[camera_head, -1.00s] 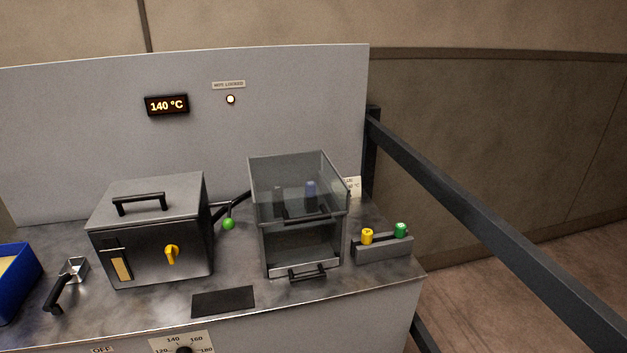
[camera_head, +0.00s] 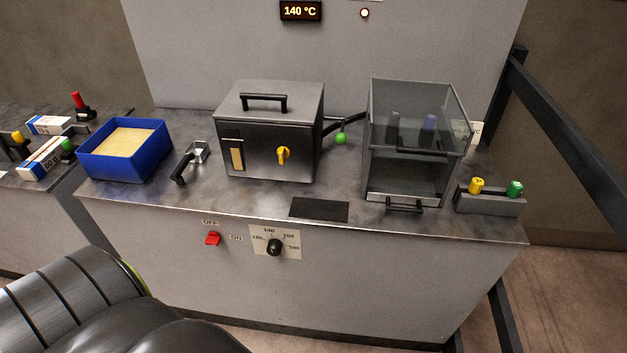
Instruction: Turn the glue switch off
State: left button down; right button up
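The red glue switch (camera_head: 212,239) is on the front panel of the grey cabinet, below the counter edge. An OFF label (camera_head: 210,223) sits above it and an ON label (camera_head: 236,238) to its right. The switch is small in view, and I cannot tell its exact position. To its right is a black dial (camera_head: 274,247) on a pale scale plate. A dark arm link of mine fills the lower left. Neither gripper shows in the head view.
On the counter stand a blue bin (camera_head: 125,174), a black-handled scoop (camera_head: 183,166), a metal box (camera_head: 268,135) with a yellow knob, and a clear-walled guard box (camera_head: 416,122). A display (camera_head: 300,11) reads 140 °C. A dark rail (camera_head: 570,130) runs along the right.

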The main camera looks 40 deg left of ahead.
aim_at(213, 238)
jog(key=u, duration=0.5)
jog(key=j+u, duration=0.1)
jog(key=u, duration=0.35)
jog(key=i+u, duration=0.1)
jog(key=u, duration=0.9)
jog(key=i, duration=0.05)
